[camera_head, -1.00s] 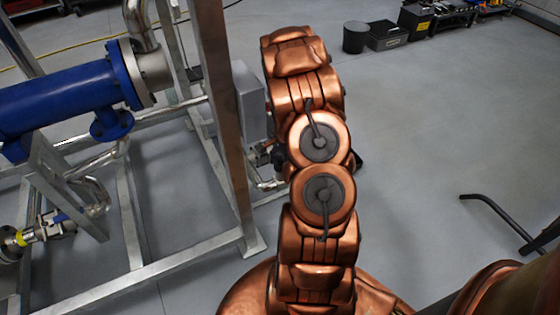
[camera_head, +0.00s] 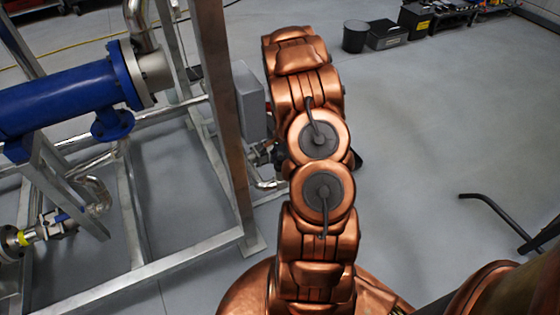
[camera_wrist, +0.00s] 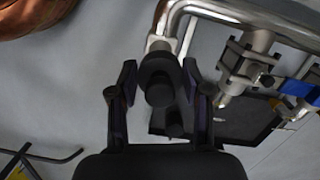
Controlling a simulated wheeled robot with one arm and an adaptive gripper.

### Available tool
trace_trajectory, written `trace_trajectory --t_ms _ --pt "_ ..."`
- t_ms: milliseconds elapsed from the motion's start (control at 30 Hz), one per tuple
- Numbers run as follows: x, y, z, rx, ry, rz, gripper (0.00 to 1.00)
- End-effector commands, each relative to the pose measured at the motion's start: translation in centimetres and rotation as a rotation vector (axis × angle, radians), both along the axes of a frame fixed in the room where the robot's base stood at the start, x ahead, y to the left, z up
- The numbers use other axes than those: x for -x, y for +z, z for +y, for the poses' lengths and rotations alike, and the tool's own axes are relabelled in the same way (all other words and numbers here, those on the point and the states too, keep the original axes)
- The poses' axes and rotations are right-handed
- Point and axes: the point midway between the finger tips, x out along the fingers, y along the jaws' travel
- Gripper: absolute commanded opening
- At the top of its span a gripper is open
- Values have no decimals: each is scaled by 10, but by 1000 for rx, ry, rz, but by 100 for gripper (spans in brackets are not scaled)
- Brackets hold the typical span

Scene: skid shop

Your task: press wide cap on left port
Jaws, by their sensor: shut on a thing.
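In the wrist view my gripper (camera_wrist: 159,82) is shut on a dark, round, stepped cap (camera_wrist: 158,92), held between its two black fingers. Just beyond the cap is the bare metal end of a bent pipe (camera_wrist: 161,43), which looks like a port. The cap overlaps it in this view, and I cannot tell whether they touch. To the right, a second metal pipe end with clamped fittings (camera_wrist: 258,42) points down. In the head view my copper arm hides the gripper and the cap.
A steel frame (camera_head: 215,120) with a blue cylinder (camera_head: 62,95) stands left of my arm. A grey box (camera_head: 250,100) on it sits close to the arm. A black bent bar (camera_head: 490,203) is at the right. Black bins (camera_head: 385,34) stand at the back. The floor between is clear.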

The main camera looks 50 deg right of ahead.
Motion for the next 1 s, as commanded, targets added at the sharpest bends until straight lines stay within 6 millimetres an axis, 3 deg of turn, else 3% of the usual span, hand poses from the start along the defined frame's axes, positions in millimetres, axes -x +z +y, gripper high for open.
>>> trace_trajectory --t_ms 300,333,600,833,1000 --pt "0 0 0 0 0 0 31" --pt "0 0 0 0 0 0 49" --pt "0 0 0 0 0 0 78" --pt "0 0 0 0 0 0 78" --pt "0 0 0 0 0 0 95"
